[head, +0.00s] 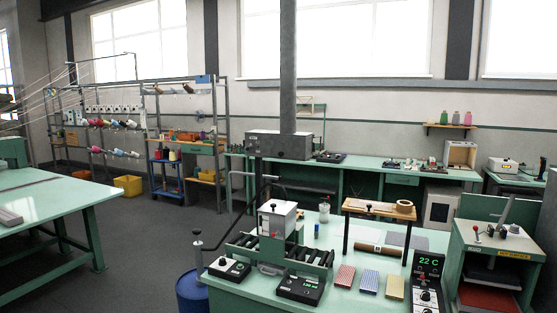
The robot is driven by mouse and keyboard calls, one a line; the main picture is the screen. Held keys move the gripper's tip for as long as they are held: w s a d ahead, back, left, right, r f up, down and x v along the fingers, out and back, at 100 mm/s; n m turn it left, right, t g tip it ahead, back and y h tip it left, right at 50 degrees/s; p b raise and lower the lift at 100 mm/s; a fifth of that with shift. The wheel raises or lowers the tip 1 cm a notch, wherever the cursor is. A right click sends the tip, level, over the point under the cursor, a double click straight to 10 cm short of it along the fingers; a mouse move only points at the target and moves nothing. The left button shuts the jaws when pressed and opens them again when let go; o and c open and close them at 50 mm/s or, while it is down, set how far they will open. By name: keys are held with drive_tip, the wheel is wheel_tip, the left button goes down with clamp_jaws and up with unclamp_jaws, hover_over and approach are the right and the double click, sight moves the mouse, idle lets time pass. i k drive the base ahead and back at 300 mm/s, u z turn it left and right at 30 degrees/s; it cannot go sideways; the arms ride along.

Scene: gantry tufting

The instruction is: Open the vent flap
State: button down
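I cannot make out a vent flap for certain. A tall grey duct (288,60) rises from a grey box-shaped hood (278,146) behind the front bench. A small white housing (277,218) with a dark knob on top stands on the roller unit on the front bench, with a dark bent tube beside it. No flap edge or opening shows clearly on any of these. My gripper is not in view.
The green front bench (335,298) carries a roller unit (310,257), control boxes, coloured blocks (368,281), a small wooden stand (382,210) and a display reading 22 C (428,265). A blue drum (192,292) stands at its left. Open floor (145,260) lies left of it.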

sight(272, 145)
drive_tip(key=z, duration=0.1)
drive_tip(key=i, duration=1.15)
drive_tip(key=z, duration=0.35)
